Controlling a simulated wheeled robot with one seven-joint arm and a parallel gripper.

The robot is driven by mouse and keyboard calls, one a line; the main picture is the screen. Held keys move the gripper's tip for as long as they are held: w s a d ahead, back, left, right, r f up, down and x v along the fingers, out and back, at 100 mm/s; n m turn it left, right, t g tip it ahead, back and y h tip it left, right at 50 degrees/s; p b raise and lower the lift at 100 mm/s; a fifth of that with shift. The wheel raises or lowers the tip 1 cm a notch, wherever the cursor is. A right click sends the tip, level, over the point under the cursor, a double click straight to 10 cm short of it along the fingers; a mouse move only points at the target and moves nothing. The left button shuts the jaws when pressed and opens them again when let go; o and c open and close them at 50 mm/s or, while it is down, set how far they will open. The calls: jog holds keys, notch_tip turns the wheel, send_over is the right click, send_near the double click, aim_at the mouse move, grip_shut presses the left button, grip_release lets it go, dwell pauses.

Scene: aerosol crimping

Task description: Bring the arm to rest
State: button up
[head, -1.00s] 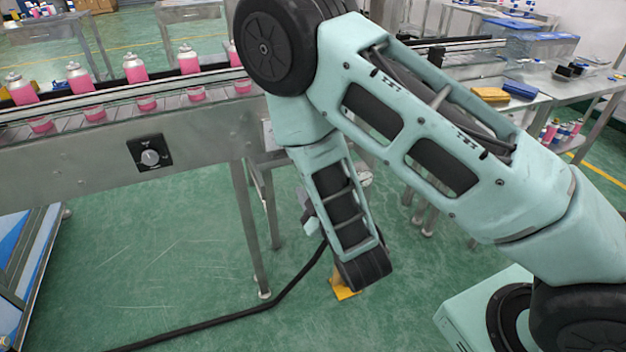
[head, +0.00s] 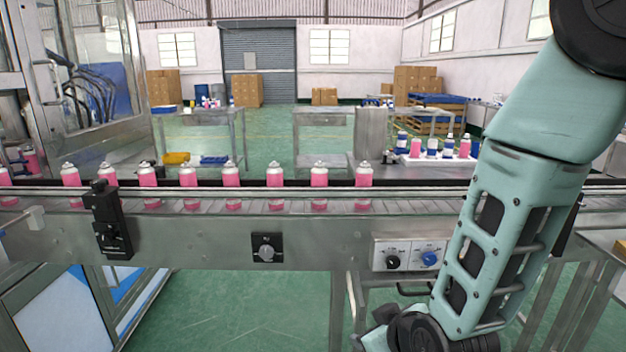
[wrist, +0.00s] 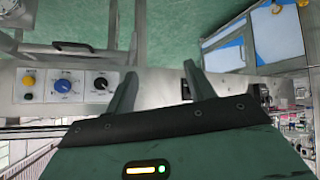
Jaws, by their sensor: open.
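My gripper (wrist: 163,85) shows in the wrist view with its two fingers spread apart and nothing between them. It faces the front of the steel conveyor frame, with the green floor beyond. In the head view my arm comes down the right side, and its wrist end is low at the bottom, in front of the conveyor (head: 190,240). The fingers themselves are hard to make out there.
Several pink cans (head: 230,175) stand in a row on the conveyor. A control panel with knobs (head: 410,256) is on its front, close to my arm. A black bracket (head: 108,220) sticks out at the left. A tray of cans (head: 432,158) stands behind.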

jog(key=s+d+r+g+h+p, duration=0.1)
jog(key=s+r+g, duration=0.3)
jog(key=s, duration=0.6)
jog(key=s+d+r+n+g+h+p, duration=0.1)
jog(key=s+r+g, duration=0.3)
jog(key=s+r, duration=0.5)
jog(key=shift+s+d+r+g+p, duration=0.3)
jog(key=shift+s+d+g+p, duration=0.1)
jog(key=shift+s+d+p, duration=0.3)
jog(key=shift+a, duration=0.15)
